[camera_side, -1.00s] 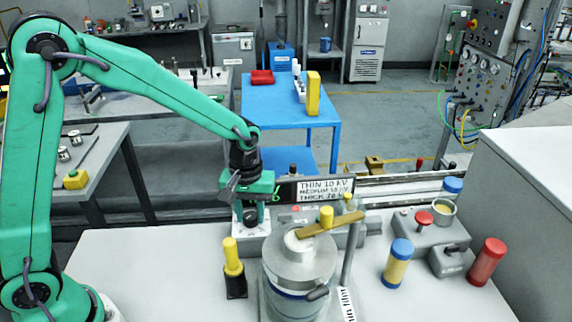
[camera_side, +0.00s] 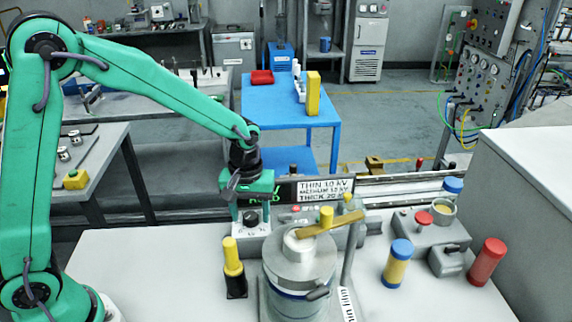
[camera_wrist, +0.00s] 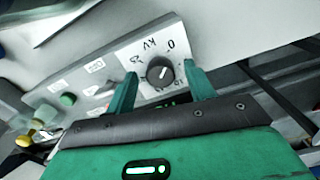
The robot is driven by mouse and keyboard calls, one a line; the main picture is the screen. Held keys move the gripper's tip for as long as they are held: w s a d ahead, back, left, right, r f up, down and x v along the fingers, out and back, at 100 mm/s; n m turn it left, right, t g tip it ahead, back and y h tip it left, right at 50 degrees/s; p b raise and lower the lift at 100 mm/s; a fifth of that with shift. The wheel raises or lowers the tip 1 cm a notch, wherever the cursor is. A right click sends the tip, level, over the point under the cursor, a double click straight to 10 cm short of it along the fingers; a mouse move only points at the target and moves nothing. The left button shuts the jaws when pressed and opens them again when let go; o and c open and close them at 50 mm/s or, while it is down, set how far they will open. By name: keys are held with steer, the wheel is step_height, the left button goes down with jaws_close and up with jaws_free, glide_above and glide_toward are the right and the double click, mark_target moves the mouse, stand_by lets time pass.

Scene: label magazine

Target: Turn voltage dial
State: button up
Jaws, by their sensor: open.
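The voltage dial (camera_side: 250,218) is a black round knob on a white scale plate, at the left end of the grey control box. The wrist view shows the dial (camera_wrist: 160,71) with "kV", a 0 and other numbers around it; its exact setting is too small to read. My gripper (camera_side: 251,208) points down just above and behind the dial. In the wrist view my gripper (camera_wrist: 160,76) is open, one green finger on each side of the knob, with visible gaps. A dark display with green digits, partly hidden by my gripper, stands beside the sign.
A sign (camera_side: 325,189) lists thin, medium and thick kV values. A grey cylindrical apparatus (camera_side: 300,262) with a brass arm stands in front of the box. A yellow-topped black post (camera_side: 233,265) stands close to the dial. Blue-capped (camera_side: 397,264) and red (camera_side: 487,262) cylinders stand at right.

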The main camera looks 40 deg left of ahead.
mark_target(248, 216)
step_height(248, 216, up, 8)
steer(key=shift+f, duration=0.25)
steer(key=shift+r, duration=0.1)
stand_by(0.4)
steer(key=s+a+r+m+t, duration=0.2)
steer(key=s+a+r+m, duration=0.1)
steer(key=s, duration=0.6)
steer(key=s+a+r+m+t, duration=0.3)
steer(key=s+r, duration=0.3)
steer(key=s, duration=0.3)
steer(key=shift+a+m+t, duration=0.3)
steer(key=shift+a+m, duration=0.2)
steer(key=shift+a, duration=0.35)
stand_by(0.6)
